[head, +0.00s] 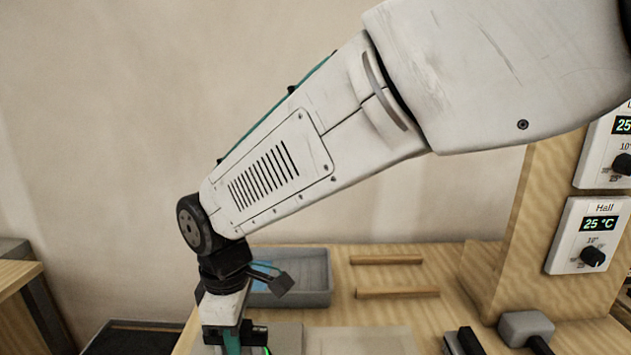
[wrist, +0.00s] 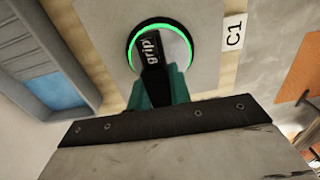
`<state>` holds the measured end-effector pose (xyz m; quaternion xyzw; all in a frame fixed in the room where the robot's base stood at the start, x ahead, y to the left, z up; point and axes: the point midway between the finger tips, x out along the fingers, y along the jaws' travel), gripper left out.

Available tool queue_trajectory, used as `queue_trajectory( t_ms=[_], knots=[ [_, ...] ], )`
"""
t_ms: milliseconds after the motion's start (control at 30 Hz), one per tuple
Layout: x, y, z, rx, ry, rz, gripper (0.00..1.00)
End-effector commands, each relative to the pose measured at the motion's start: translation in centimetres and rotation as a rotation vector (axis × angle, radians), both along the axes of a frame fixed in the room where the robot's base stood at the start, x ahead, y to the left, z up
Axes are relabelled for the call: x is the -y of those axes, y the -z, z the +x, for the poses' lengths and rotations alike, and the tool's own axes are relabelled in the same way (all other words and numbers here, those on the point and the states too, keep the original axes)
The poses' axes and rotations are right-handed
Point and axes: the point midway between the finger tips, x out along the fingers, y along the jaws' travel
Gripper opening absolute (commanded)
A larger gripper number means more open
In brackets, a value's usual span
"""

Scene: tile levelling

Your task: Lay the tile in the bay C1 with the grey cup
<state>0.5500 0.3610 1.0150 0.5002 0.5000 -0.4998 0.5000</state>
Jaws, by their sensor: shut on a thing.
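My gripper (wrist: 160,82) is shut on the black handle of the suction cup (wrist: 151,50), which is marked "grip" and has a lit green ring. The cup sits on a pale grey tile (wrist: 205,20) in the wrist view. The label C1 (wrist: 233,32) is just right of this tile. I cannot tell whether the tile rests in the bay or is slightly above it. In the head view my gripper (head: 235,342) is at the bottom edge, and only a sliver of green ring shows there. The cup's underside is hidden.
A grey bin (head: 318,292) with something blue in it stands behind my gripper. Two wooden strips (head: 387,260) (head: 398,293) lie on the table. A pale panel (head: 360,342), a mallet (head: 526,326) and a post with thermostats (head: 585,235) are to the right.

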Motion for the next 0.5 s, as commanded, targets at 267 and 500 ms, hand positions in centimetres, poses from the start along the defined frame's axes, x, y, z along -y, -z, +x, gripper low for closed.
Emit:
queue_trajectory(
  t_ms=[267,500],
  knots=[
    [0.0,0.0,0.0,0.0,0.0,0.0,0.45],
    [0.0,-1.0,0.0,0.001,0.0,0.001,0.45]
  ],
)
